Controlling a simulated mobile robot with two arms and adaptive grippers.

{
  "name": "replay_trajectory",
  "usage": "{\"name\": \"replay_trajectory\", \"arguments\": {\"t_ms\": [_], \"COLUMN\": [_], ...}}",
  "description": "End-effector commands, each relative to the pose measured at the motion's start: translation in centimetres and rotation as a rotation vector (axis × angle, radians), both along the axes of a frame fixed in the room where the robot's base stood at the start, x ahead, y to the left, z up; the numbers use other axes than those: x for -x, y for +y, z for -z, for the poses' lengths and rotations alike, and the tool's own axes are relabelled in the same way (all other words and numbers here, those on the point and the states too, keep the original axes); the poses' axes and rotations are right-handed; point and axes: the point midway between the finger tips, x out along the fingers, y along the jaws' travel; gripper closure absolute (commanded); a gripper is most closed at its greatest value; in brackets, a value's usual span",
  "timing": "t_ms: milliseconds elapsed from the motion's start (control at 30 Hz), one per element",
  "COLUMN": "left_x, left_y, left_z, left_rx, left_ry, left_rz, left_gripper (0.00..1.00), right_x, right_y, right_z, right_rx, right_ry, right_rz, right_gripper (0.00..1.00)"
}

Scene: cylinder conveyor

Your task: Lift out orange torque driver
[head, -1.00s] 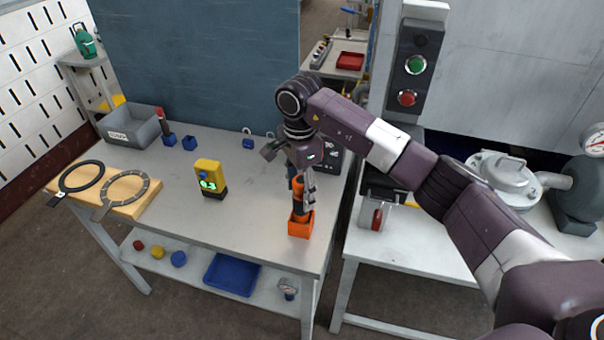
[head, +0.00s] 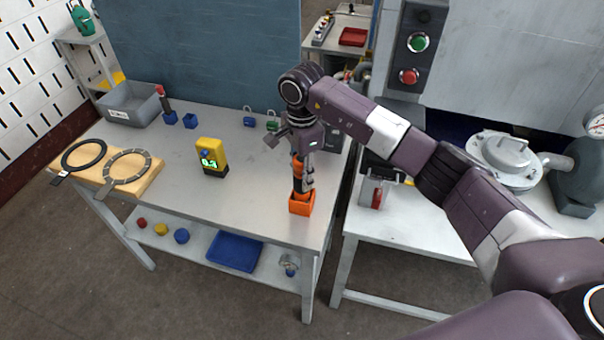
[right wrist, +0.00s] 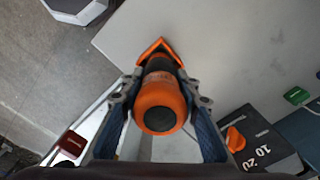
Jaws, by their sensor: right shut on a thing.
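The orange torque driver (head: 298,167) stands upright over the orange holder (head: 301,206) near the front right corner of the metal table. Its lower end meets the holder in the head view, and I cannot tell how deep it sits. My right gripper (head: 304,180) is shut on the driver, with its fingers pointing down. In the right wrist view the driver's rounded orange and black end (right wrist: 160,108) lies between the two fingers, and a corner of the orange holder (right wrist: 158,47) shows beyond it. The fingers hide part of the driver. My left gripper is not in view.
A yellow device (head: 211,157) stands left of the holder. A dark box (head: 331,138) is close behind the gripper.

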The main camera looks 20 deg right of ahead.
Motion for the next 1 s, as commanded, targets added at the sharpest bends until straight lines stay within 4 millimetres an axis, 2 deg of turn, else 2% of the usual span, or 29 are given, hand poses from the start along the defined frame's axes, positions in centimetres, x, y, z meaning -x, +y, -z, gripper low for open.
{"name": "replay_trajectory", "arguments": {"t_ms": [100, 133, 300, 400, 567, 1000], "left_x": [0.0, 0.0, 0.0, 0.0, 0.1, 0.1], "left_y": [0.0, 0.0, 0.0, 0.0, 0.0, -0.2], "left_z": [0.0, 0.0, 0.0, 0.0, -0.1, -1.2], "left_rx": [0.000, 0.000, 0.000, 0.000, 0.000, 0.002], "left_ry": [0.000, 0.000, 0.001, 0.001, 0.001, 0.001], "left_rz": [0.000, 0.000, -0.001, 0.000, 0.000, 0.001], "left_gripper": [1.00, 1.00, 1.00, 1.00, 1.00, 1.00], "right_x": [0.0, 0.0, 0.0, 0.0, -0.1, -0.1], "right_y": [0.0, 0.0, 0.0, 0.0, 0.0, 0.0], "right_z": [-0.1, -0.1, -0.1, -0.1, -0.3, -2.6], "right_rx": [-0.001, -0.001, -0.001, -0.001, -0.001, -0.001], "right_ry": [-0.001, -0.001, -0.001, -0.001, -0.002, -0.004], "right_rz": [0.000, 0.000, 0.000, 0.000, 0.000, 0.000], "right_gripper": [1.00, 0.73, 0.91, 0.99, 0.99, 0.99]}}
